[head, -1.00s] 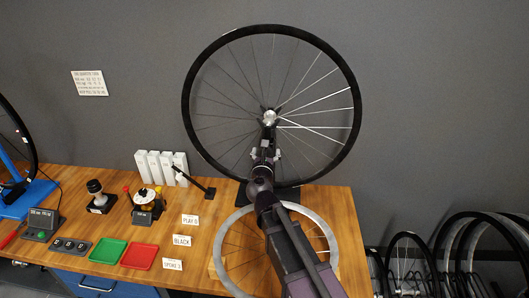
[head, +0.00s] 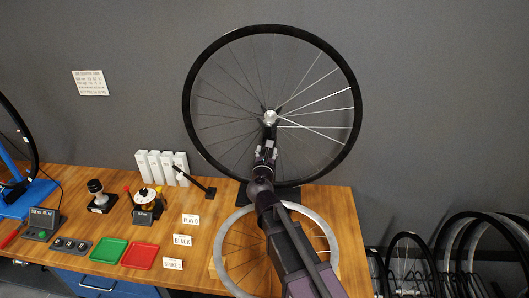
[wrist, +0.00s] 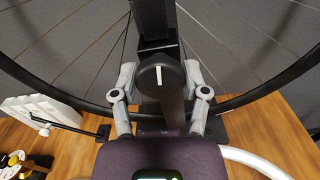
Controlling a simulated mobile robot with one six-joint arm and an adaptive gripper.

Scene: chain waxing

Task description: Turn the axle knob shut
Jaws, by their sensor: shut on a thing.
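The axle knob (wrist: 157,76) is round and black with a white line that stands nearly upright in the wrist view. It sits on the dark upright of the wheel stand (wrist: 152,22), in front of the large black-rimmed wheel (head: 187,100). My gripper (wrist: 158,78) has one grey finger on each side of the knob and is shut on it. In the head view my gripper (head: 267,148) is below the wheel's silver hub (head: 270,118), and my arm hides the knob there.
A bare silver rim (head: 226,222) lies on the bench below the wheel. Left of it are label cards (head: 182,240), a red tray (head: 139,256), a green tray (head: 108,251) and white boxes (head: 161,165). More wheels (head: 405,255) stand at the right.

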